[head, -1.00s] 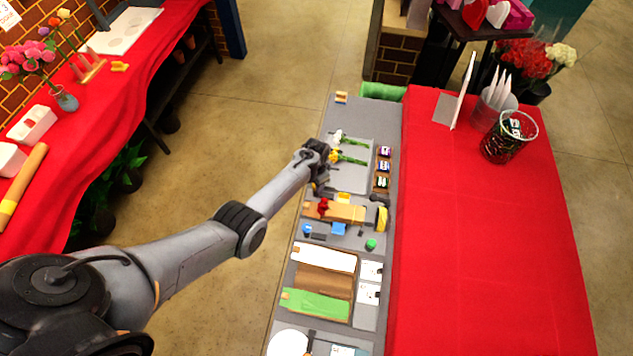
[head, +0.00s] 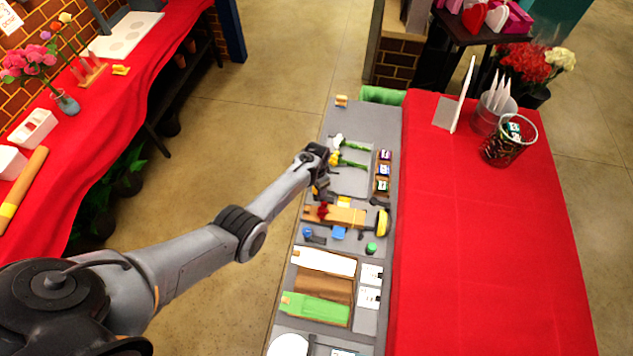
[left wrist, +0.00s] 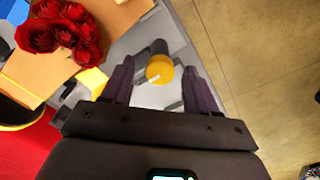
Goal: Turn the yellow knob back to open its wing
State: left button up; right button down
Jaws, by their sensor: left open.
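The yellow knob (left wrist: 160,70) shows in the left wrist view, round, with a pale mark on its face and a dark part beside it. My left gripper (left wrist: 158,78) is open, with one dark finger on each side of the knob and gaps showing between. In the head view my left gripper (head: 319,188) hangs over the mat beside the wooden board, and the knob is not clear there. A yellow block, seemingly the wing (head: 343,202), lies at the board's edge; it also shows in the left wrist view (left wrist: 93,80). My right gripper is not in view.
Red roses (left wrist: 62,32) lie on the wooden board (left wrist: 115,35). A blue block (head: 339,232) and blue knob (head: 307,232) sit on the board's near side. A yellow-and-black item (head: 382,222) stands at its right end. Flower stems (head: 350,150) lie beyond the gripper.

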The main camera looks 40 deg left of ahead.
pick_arm(q)
notch_tip(320, 180, up, 11)
jog(key=p, duration=0.1)
jog(key=shift+f+p, duration=0.15)
jog(key=shift+p, duration=0.15)
jog(key=shift+s+f, duration=0.1)
dwell(0.4)
